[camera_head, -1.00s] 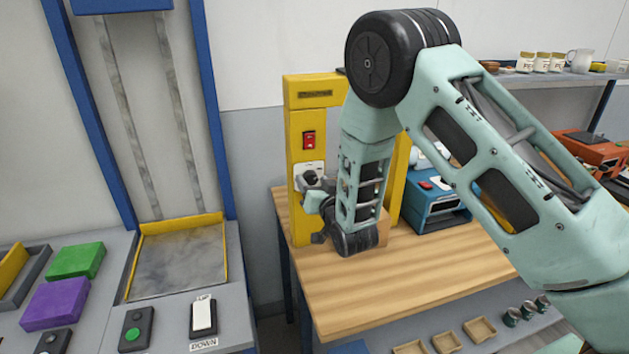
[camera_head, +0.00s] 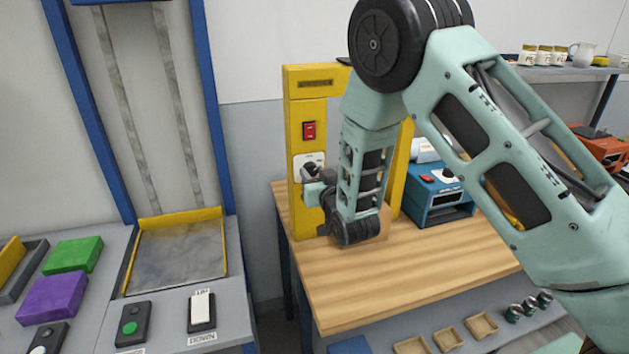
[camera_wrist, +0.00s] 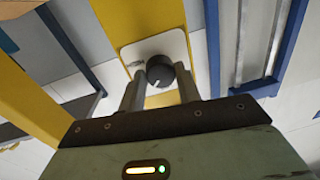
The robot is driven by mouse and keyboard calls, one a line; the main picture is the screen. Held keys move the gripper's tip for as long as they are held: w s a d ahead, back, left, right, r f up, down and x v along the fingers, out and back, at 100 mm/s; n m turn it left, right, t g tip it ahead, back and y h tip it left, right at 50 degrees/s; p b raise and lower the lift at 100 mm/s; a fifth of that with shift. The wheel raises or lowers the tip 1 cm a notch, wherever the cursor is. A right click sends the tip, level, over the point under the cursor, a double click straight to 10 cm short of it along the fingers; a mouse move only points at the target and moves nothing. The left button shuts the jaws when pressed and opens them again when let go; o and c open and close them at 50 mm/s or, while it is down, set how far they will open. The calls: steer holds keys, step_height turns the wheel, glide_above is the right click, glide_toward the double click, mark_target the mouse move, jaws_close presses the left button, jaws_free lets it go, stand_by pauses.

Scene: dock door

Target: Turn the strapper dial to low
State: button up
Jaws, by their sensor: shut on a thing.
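The strapper is a yellow frame (camera_head: 306,108) standing on the wooden table. Its black dial (camera_wrist: 159,71) sits on a white plate (camera_wrist: 128,53) and carries a white pointer line; the marks on the plate are too small to read. The dial also shows in the head view (camera_head: 309,169), partly behind my gripper. My gripper (camera_wrist: 160,88) faces the plate, with one finger on each side of the dial, shut on it. In the head view my gripper (camera_head: 314,184) is at the plate, and my wrist hides part of the strapper's post.
A red switch (camera_head: 309,130) sits above the dial plate. A blue machine (camera_head: 437,199) stands to the right on the wooden table (camera_head: 400,275). A lift bay with a yellow-edged platform (camera_head: 180,255) is at left. The table's front is clear.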

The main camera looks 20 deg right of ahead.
steer(key=n+b, duration=0.4)
steer(key=n, duration=0.1)
steer(key=shift+a+f, duration=0.1)
steer(key=shift+n+g+h+b, duration=0.3)
steer(key=shift+n+b, duration=0.65)
steer(key=shift+n, duration=1.25)
steer(key=shift+r, duration=0.2)
steer(key=o, duration=1)
steer(key=shift+s, duration=0.1)
